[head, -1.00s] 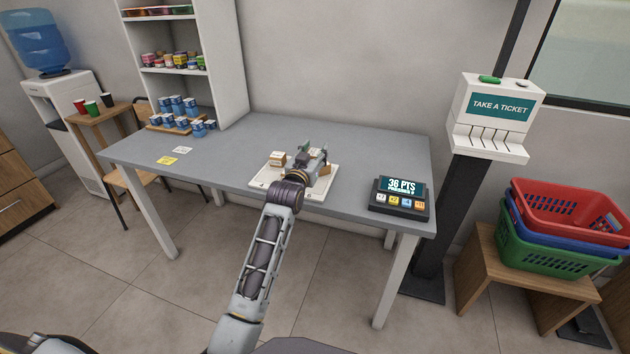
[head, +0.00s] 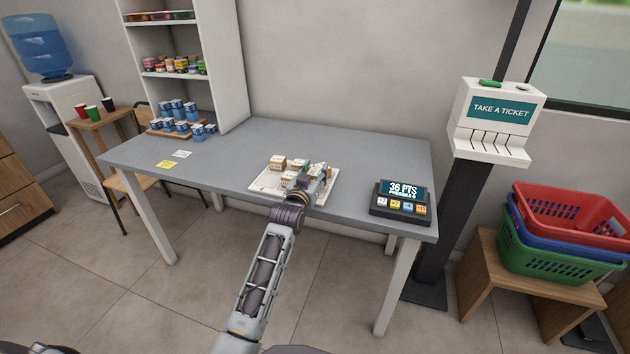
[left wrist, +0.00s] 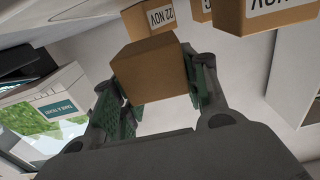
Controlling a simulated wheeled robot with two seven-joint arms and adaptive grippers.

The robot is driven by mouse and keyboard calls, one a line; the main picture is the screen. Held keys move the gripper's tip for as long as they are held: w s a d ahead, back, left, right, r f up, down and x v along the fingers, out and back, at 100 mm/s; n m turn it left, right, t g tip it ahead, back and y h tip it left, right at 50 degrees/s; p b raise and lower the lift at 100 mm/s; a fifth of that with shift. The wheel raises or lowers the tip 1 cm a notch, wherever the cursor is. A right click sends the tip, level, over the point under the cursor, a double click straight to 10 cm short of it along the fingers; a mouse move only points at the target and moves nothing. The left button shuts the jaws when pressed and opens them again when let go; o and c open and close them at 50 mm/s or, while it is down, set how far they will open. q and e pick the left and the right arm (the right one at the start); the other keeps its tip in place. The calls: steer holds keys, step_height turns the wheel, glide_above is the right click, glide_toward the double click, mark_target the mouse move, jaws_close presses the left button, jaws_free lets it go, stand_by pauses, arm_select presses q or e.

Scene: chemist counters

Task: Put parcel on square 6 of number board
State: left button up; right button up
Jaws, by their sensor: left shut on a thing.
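The white number board (head: 262,187) lies on the grey table, with several small brown parcels on it, such as one at its back left (head: 278,163). Its square numbers are too small to read or covered. My left gripper (head: 317,175) is over the right part of the board. In the left wrist view its green-padded jaws are shut on a plain brown parcel (left wrist: 150,78). Another parcel marked 22 NOV (left wrist: 152,18) shows just beyond it. The arm and hand hide the front right of the board; I cannot tell whether the held parcel touches it. My right gripper is not in view.
A dark points display (head: 401,200) stands right of the board. Blue-labelled cans (head: 181,125) stand at the table's back left, near two cards. The grey table (head: 225,160) is clear left of the board. A ticket dispenser (head: 492,120) stands beyond the right edge.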

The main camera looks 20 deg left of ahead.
arm_select(q)
steer(key=shift+f+b, duration=0.3)
steer(key=shift+f, duration=1.25)
steer(key=o, duration=1)
steer(key=shift+o, duration=0.2)
steer(key=shift+s, duration=0.1)
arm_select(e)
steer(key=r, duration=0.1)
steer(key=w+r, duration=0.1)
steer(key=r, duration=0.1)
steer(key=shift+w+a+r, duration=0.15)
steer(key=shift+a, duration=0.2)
